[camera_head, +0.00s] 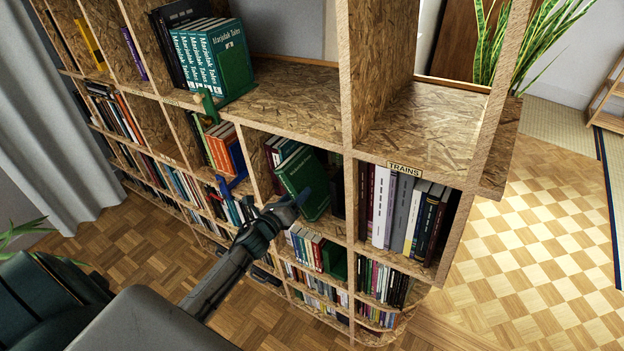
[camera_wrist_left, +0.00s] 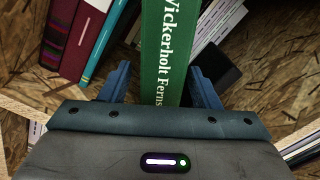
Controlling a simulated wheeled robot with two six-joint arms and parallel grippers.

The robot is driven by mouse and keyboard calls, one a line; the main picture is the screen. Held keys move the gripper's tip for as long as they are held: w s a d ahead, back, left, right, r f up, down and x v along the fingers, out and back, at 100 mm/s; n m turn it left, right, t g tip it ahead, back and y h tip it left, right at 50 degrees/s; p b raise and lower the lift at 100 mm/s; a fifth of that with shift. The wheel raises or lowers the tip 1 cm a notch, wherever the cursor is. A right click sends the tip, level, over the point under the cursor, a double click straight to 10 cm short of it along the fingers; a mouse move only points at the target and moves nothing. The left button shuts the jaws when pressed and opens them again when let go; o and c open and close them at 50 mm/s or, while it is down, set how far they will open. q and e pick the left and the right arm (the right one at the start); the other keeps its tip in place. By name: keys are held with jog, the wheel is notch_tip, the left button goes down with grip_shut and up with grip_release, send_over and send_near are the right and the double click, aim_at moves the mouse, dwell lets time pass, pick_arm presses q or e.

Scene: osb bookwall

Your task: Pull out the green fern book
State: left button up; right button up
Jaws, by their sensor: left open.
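The green fern book (camera_head: 303,180) leans in a middle compartment of the shelf in the head view. Its green spine (camera_wrist_left: 168,50) reads "Wickerholt Ferns" in the left wrist view. My left gripper (camera_head: 289,204) is in front of that compartment, close to the book. In the left wrist view my left gripper (camera_wrist_left: 162,85) is open, with one finger on each side of the spine. A gap shows between the left finger and the spine; the right finger is nearer to it. The book's lower end is hidden behind the gripper body. My right gripper is not in view.
In the left wrist view, a maroon book (camera_wrist_left: 70,40) and a teal book (camera_wrist_left: 103,40) stand left of the fern book. A dark block (camera_wrist_left: 218,68) is to its right. A "TRAINS" label (camera_head: 405,169) marks the compartment to the right. Wooden floor (camera_head: 275,325) lies before the shelf.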

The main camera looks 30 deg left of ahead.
pick_arm(q)
jog(key=shift+w+r, duration=0.1)
jog(key=shift+w, duration=0.05)
jog(key=shift+w, duration=0.15)
jog(key=shift+w+d+p, duration=0.1)
jog(key=shift+w+p, duration=0.25)
jog(key=shift+w, duration=0.4)
grip_shut()
jog(key=shift+r, duration=0.1)
jog(key=shift+r, duration=0.2)
